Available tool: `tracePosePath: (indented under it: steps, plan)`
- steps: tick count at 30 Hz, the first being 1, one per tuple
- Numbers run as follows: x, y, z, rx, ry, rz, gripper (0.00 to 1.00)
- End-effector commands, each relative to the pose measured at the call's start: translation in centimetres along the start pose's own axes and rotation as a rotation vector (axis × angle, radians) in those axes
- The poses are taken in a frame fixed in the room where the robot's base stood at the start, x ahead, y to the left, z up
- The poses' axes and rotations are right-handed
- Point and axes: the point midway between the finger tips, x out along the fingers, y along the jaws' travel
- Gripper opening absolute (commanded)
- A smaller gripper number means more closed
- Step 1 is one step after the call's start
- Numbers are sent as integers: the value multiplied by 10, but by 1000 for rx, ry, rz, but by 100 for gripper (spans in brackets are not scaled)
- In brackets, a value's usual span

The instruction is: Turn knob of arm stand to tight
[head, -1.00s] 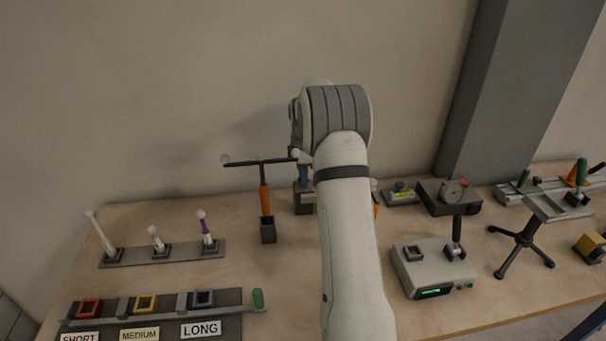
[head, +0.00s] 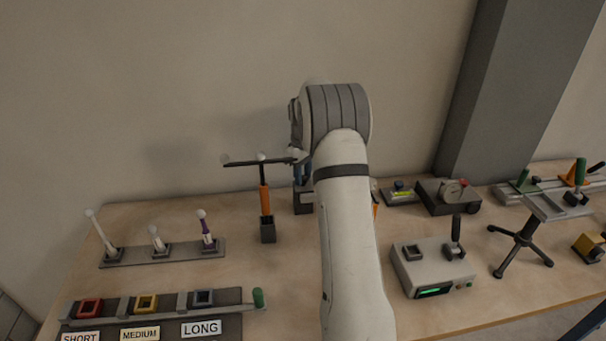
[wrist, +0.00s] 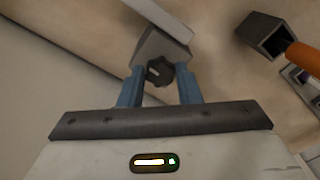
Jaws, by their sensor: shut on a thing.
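The black knob (wrist: 158,70) sits on the face of a grey block (wrist: 168,45) in the wrist view. A pale grey post rises from that block, which I take to be the arm stand. My gripper (wrist: 161,75) has its two blue fingers on either side of the knob and is shut on it. In the head view my gripper (head: 303,174) points down over a dark grey block (head: 304,201) at the back of the table. My own arm hides most of the gripper, and the knob does not show there.
An orange rod with a black crossbar (head: 264,199) stands in a dark socket close to the left. A grey control box (head: 433,267) and a black tripod (head: 522,246) are at the right. A peg rack (head: 165,251) is at the left. The wall is close behind.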

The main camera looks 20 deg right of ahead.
Motion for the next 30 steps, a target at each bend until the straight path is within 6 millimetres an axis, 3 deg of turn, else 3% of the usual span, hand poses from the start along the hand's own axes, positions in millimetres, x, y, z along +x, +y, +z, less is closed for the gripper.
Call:
tracePosePath:
  steps: [23,24,30]
  plan:
    - [-2,1,0,104,4,4,8]
    - [-2,1,-1,103,3,4,33]
    - [-1,0,-1,101,2,2,49]
